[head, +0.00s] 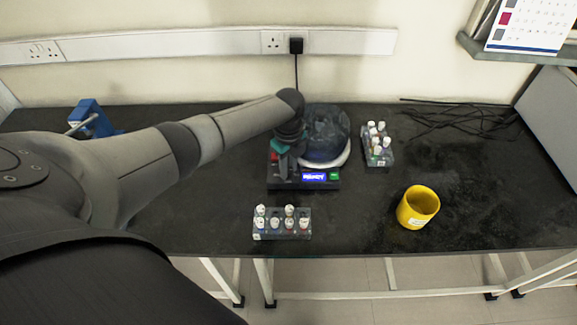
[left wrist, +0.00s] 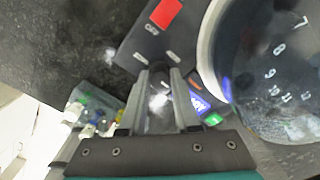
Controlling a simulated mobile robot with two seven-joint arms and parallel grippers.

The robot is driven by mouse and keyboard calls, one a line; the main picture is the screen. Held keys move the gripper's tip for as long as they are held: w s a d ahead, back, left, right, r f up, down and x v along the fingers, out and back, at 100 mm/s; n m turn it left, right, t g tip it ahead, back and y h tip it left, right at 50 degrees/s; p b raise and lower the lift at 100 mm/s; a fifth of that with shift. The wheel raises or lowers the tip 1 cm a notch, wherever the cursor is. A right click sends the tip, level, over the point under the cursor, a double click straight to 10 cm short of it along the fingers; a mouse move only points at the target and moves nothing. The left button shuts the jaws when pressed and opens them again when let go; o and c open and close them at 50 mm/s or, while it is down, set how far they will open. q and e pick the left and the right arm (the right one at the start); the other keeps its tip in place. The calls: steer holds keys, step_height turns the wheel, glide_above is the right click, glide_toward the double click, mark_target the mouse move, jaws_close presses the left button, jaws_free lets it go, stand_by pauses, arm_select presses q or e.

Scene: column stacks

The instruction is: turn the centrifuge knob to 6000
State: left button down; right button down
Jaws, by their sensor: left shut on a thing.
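The centrifuge (head: 322,156) stands on the black bench, with a dark translucent round lid and a pale rim. Its front panel carries a lit blue display (head: 314,177); the text is too small to read surely. My left gripper (head: 284,160) is over the left part of the panel. In the left wrist view the gripper (left wrist: 160,90) is shut on the knob, which is mostly hidden between the fingers. A red switch marked OFF (left wrist: 166,13) lies beyond the fingertips. The lid (left wrist: 275,70) with numbered positions is at the right. My right gripper is not in view.
A tube rack (head: 282,232) with white-capped tubes stands in front of the centrifuge, another (head: 378,150) to its right. A yellow mug (head: 418,207) stands near the front edge. A blue object (head: 90,118) is at the back left. Black cables (head: 460,120) lie at the back right.

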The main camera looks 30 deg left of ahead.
mark_target(289, 169)
arm_select(q)
steer(key=c, duration=0.6)
jaws_free()
steer(key=shift+r+p, duration=1.4)
steer(key=shift+r, duration=6.25)
